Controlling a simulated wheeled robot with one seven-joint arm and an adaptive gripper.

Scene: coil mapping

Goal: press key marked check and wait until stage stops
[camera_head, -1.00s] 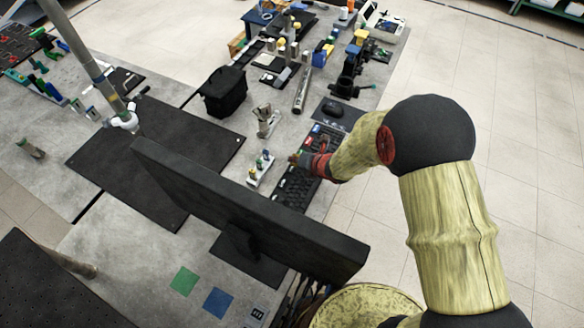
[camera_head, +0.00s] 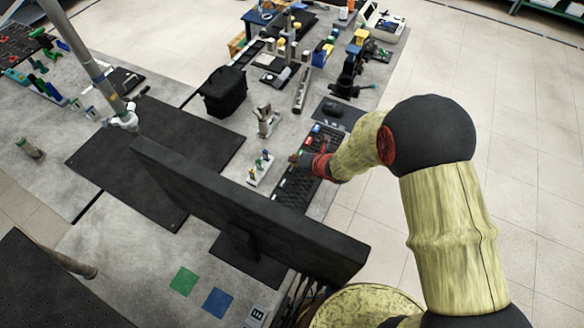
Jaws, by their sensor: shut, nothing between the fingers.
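A black keyboard (camera_head: 294,188) lies on the grey table behind the monitor (camera_head: 240,205), which hides its near part. A few coloured keys, blue and red, show at its far end. My gripper (camera_head: 296,158) is small in the view and is over the keyboard's left edge, at the end of my red wrist. Its fingers are shut and hold nothing. I cannot tell whether the fingertips touch a key. The key marked check cannot be made out at this size. The monitor's back faces me, so its screen is hidden.
A small rack with coloured pieces (camera_head: 260,167) stands just left of the keyboard. A black mouse (camera_head: 333,109) lies beyond it on a dark pad. A black bag (camera_head: 224,92) and a metal fixture (camera_head: 266,121) stand further left. Open floor lies at right.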

